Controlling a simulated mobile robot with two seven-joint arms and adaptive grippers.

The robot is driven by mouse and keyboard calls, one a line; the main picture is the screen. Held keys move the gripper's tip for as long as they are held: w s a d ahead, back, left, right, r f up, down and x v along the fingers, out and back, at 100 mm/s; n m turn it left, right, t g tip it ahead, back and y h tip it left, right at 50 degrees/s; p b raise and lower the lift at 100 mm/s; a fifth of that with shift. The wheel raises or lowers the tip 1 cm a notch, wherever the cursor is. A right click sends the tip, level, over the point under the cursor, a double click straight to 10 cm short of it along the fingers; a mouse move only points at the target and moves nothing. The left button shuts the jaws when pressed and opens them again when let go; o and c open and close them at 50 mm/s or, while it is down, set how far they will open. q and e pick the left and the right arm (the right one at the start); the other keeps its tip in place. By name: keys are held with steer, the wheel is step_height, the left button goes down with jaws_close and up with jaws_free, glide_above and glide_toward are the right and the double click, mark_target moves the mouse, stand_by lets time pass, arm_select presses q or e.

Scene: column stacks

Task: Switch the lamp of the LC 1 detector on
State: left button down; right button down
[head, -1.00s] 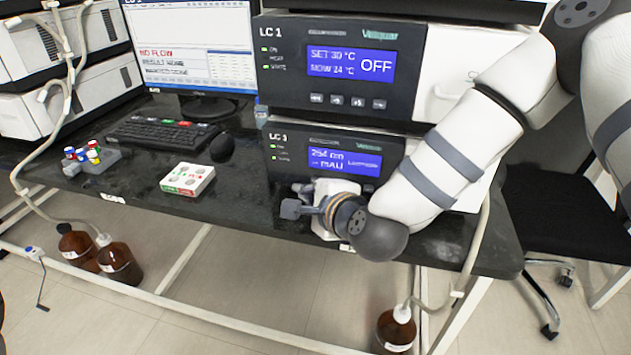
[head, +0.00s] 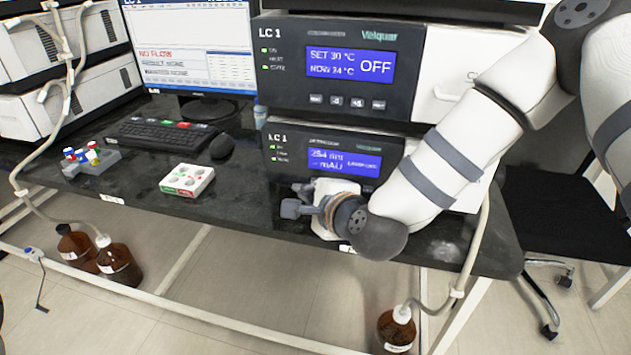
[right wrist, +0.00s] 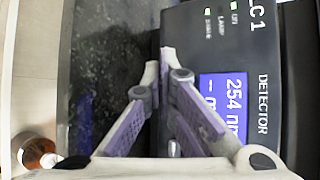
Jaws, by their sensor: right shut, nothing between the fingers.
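The LC 1 detector (head: 390,148) is the lower unit of the stack, under the oven unit. Its blue display (head: 344,162) reads 254 nm above a dashed mAU line; the small text beside it is unreadable. In the right wrist view the detector (right wrist: 263,140) appears turned sideways, with its display (right wrist: 222,92) and small status lights (right wrist: 207,12), at least one green. My right gripper (head: 296,204) is shut and empty, low in front of the detector's face. In the right wrist view its fingertips (right wrist: 158,68) meet beside the front's lower edge. The gripper hides the lower front. Contact cannot be told.
The upper LC 1 unit (head: 415,75) shows OFF. A keyboard (head: 160,134), mouse (head: 222,146), white tray (head: 187,180) and vial rack (head: 95,160) stand left on the dark bench (head: 240,215). Brown bottles (head: 120,264) stand below. A chair (head: 560,215) is at the right.

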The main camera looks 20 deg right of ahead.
steer(key=shift+w, duration=0.1)
stand_by(0.4)
steer(key=shift+w+d, duration=0.2)
steer(key=shift+w, duration=0.05)
steer(key=shift+w+d, duration=0.25)
steer(key=shift+w, duration=0.1)
stand_by(0.6)
arm_select(q)
steer(key=shift+w+r, duration=0.1)
arm_select(e)
steer(key=shift+s+a, duration=0.1)
steer(key=shift+s, duration=0.05)
arm_select(q)
steer(key=shift+w+r, duration=0.2)
arm_select(e)
steer(key=shift+s+a, duration=0.35)
steer(key=shift+s, duration=0.2)
